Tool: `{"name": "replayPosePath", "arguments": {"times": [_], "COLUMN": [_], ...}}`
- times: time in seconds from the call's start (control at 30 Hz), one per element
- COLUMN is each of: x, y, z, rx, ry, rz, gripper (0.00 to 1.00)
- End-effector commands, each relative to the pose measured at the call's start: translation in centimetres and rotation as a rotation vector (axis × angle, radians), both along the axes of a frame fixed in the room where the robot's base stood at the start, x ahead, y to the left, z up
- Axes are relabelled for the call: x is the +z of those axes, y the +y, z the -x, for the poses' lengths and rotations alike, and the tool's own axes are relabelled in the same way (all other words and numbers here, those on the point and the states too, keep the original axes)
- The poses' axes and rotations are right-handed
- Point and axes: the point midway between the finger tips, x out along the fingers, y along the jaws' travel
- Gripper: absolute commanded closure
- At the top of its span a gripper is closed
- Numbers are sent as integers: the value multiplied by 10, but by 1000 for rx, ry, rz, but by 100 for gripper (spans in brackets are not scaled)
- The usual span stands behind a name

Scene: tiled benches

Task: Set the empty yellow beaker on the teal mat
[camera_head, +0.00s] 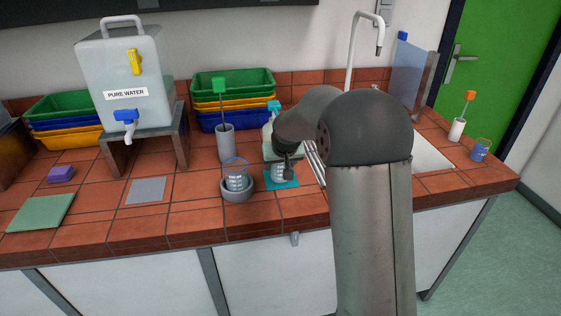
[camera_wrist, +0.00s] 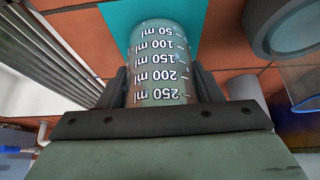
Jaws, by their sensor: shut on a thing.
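A clear beaker with white volume marks (camera_head: 278,172) stands out at the teal mat (camera_head: 292,182); no yellow shows on it. My gripper (camera_head: 287,162) is shut on this beaker, partly hidden by my arm. In the wrist view, the two fingers (camera_wrist: 160,88) clasp the sides of the beaker (camera_wrist: 159,48), with the teal mat (camera_wrist: 115,14) behind its base. The beaker looks upright and empty. I cannot tell whether its base touches the mat.
A grey bowl (camera_head: 237,194) holding a blue-rimmed beaker (camera_head: 236,177) stands just left of the mat. A grey cylinder with a green-topped brush (camera_head: 225,143) is behind it. The sink (camera_head: 430,155) lies to the right. A grey mat (camera_head: 146,191) lies bare at left.

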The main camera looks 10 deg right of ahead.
Motion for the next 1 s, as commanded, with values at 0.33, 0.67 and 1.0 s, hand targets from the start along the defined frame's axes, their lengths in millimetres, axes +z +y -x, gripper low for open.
{"name": "replayPosePath", "arguments": {"times": [0.33, 0.67, 1.0], "x": [-5, -4, 27], "y": [0, 0, 0], "z": [0, 0, 15], "rx": [0, 0, 0], "ry": [-1, 0, -6], "rz": [0, 0, 0], "gripper": [74, 19, 19]}}
